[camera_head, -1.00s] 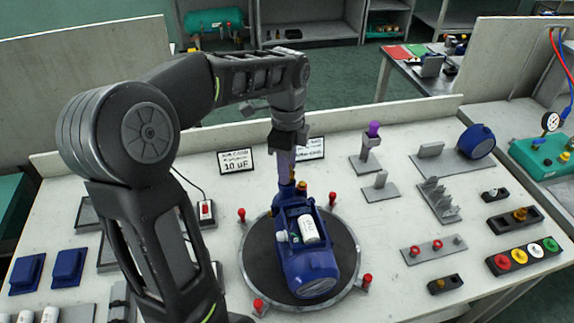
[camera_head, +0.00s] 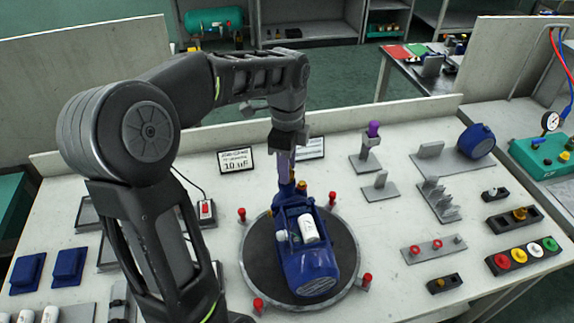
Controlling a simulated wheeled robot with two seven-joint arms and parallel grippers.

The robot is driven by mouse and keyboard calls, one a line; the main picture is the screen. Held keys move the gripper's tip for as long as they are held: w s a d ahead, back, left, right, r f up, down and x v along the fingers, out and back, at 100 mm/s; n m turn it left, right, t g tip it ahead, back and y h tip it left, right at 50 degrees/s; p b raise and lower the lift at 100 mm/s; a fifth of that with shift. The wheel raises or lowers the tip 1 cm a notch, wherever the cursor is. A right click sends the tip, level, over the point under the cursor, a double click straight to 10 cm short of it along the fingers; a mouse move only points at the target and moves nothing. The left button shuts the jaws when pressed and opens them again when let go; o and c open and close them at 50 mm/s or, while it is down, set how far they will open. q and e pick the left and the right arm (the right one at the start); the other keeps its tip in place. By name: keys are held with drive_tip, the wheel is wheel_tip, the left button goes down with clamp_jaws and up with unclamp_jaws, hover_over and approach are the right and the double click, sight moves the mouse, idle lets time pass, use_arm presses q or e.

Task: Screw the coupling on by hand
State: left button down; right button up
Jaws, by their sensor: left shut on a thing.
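The blue pump (camera_head: 310,268) lies on the round dark turntable (camera_head: 258,262) at the middle of the bench, with a white cylinder (camera_head: 308,229) on top. My left arm comes in from the left and reaches over to the pump's far end. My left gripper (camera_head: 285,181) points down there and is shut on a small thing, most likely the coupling. Its fingers and wrist hide most of that thing, so I cannot tell how it sits on the pump. A small brass fitting (camera_head: 301,187) shows just right of the fingertips. My right gripper is not in view.
Red-topped posts (camera_head: 367,279) ring the turntable. Two signs (camera_head: 236,159) stand behind it. A stand with a purple-topped part (camera_head: 374,130), grey fixtures (camera_head: 438,200) and a coloured button box (camera_head: 523,256) fill the right. Blue blocks (camera_head: 68,266) lie at left.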

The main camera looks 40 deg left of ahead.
use_arm(q)
drive_tip(key=shift+f, duration=0.15)
drive_tip(key=c, duration=0.9)
unclamp_jaws()
drive_tip(key=shift+r+p, duration=2.5)
drive_tip(key=shift+r, duration=0.55)
